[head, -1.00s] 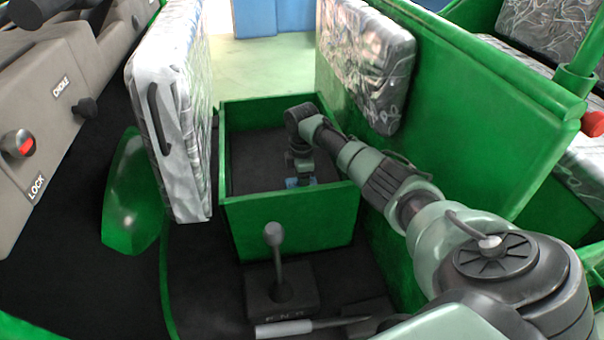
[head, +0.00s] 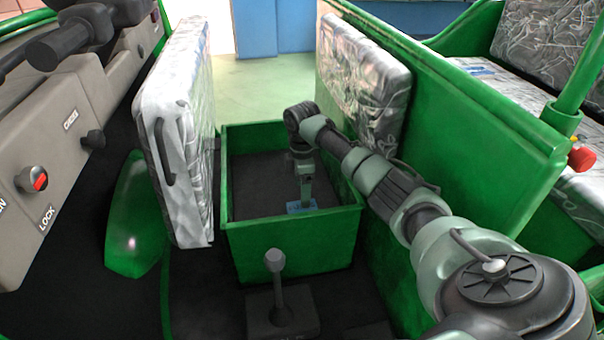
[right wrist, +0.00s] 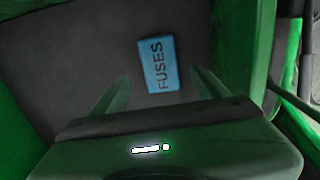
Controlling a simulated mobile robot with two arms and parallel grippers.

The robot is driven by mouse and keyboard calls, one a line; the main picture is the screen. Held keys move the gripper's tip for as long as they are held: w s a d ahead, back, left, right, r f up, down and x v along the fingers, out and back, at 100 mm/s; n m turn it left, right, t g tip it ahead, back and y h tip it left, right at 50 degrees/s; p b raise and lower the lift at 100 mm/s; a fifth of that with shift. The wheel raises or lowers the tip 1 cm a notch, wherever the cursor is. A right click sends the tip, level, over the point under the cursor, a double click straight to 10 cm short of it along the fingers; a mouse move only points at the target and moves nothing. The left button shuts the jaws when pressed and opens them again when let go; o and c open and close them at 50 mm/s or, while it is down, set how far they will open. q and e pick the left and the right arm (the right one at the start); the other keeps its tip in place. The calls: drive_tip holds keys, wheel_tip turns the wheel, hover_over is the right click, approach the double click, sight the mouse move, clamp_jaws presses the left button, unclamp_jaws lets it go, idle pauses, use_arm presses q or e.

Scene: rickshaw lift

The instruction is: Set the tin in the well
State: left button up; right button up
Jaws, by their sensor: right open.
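The tin is a blue block marked FUSES (right wrist: 158,65). It lies flat on the dark floor of the green open-topped well (head: 295,247), and also shows in the head view (head: 301,208) near the well's right side. My right gripper (head: 306,195) reaches down into the well, just above the tin. In the right wrist view my right gripper (right wrist: 161,78) is open and empty, with its fingers apart and the tin ahead between their tips. The exact height gap is hard to tell. My left gripper is not in view.
A grey upright cushion (head: 178,135) stands left of the well. A green panel with another cushion (head: 365,80) rises on the right, close to my arm. A lever (head: 277,285) stands in front of the well. A grey console (head: 60,150) is at far left.

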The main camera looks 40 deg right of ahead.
drive_tip(key=shift+r+p, duration=0.35)
drive_tip(key=shift+r, duration=1.75)
